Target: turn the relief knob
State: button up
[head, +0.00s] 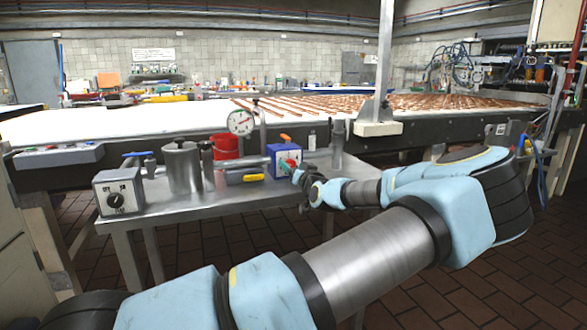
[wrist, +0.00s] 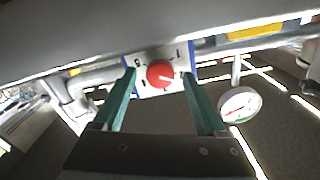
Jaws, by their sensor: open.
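The red round relief knob (wrist: 160,74) sits on the white, marked face of a small blue box in the wrist view. In the head view the blue box (head: 284,152) stands on the steel side table, its front partly hidden by my gripper. My gripper (head: 293,166) is at the box's face. In the wrist view its two green fingers are open, one on each side of the knob, with clear gaps. I cannot tell how deep the fingertips reach, and nothing is held.
A dial gauge (head: 241,122) on a pipe stands left of the box. A grey box with a black knob (head: 116,200), a metal canister (head: 182,166) and a red bucket (head: 224,147) share the steel table (head: 215,204). A long conveyor lies behind.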

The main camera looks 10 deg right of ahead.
jog(key=s+d, duration=0.1)
jog(key=s, duration=0.9)
jog(key=shift+s+d+b, duration=0.2)
jog(key=shift+s+b, duration=0.2)
